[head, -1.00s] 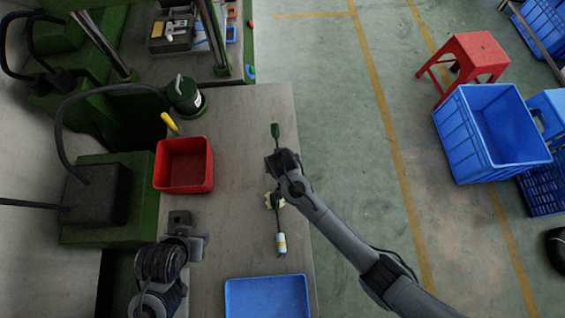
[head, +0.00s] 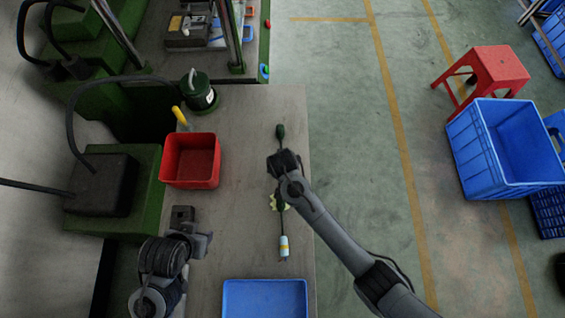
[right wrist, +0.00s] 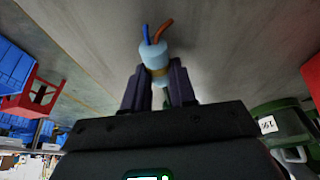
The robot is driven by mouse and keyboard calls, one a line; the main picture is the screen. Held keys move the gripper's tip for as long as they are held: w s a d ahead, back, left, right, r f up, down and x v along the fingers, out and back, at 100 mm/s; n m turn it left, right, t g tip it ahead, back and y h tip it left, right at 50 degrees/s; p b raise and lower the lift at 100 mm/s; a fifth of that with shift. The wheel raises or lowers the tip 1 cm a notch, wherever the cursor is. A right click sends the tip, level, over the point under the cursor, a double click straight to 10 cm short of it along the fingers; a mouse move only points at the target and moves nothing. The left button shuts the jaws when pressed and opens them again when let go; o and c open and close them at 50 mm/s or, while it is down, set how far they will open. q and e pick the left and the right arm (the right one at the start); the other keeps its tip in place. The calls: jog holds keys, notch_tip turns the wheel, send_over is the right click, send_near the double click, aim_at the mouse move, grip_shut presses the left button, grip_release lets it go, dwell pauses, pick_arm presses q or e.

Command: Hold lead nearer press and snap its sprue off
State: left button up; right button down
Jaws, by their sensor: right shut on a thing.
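My right gripper (head: 281,163) comes in from the lower right over the table; its wrist hides most of its grip in the head view. In the right wrist view, its fingers (right wrist: 158,88) are shut around a lead with a light blue body (right wrist: 154,65), a yellowish band, and blue and brown wires. A dark green end (head: 280,131) shows just beyond the gripper. Another lead (head: 284,245), pale with an orange band, lies closer to me. Pale yellow-green sprue (head: 279,204) shows beside my right wrist; which lead it joins is unclear.
A red bin (head: 191,180) stands left of the leads, with a green pot-like device (head: 198,92) behind it. A blue tray (head: 265,300) is at the table's near edge. Green press machinery (head: 145,190) borders the left. Bare tabletop lies between bin and leads.

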pick_arm(q)
jog(key=shift+r+p, duration=0.35)
pick_arm(e)
jog(key=shift+f, duration=0.1)
dwell(0.6)
pick_arm(q)
jog(key=shift+o, duration=0.4)
jog(key=w+d+f+m, duration=0.2)
jog(key=w+m, duration=0.2)
jog(key=w, duration=0.6)
jog(key=m+g+h, duration=0.2)
jog(key=m+h, duration=0.2)
jog(key=m, duration=0.5)
send_near(279, 126)
jog(key=x, duration=1.1)
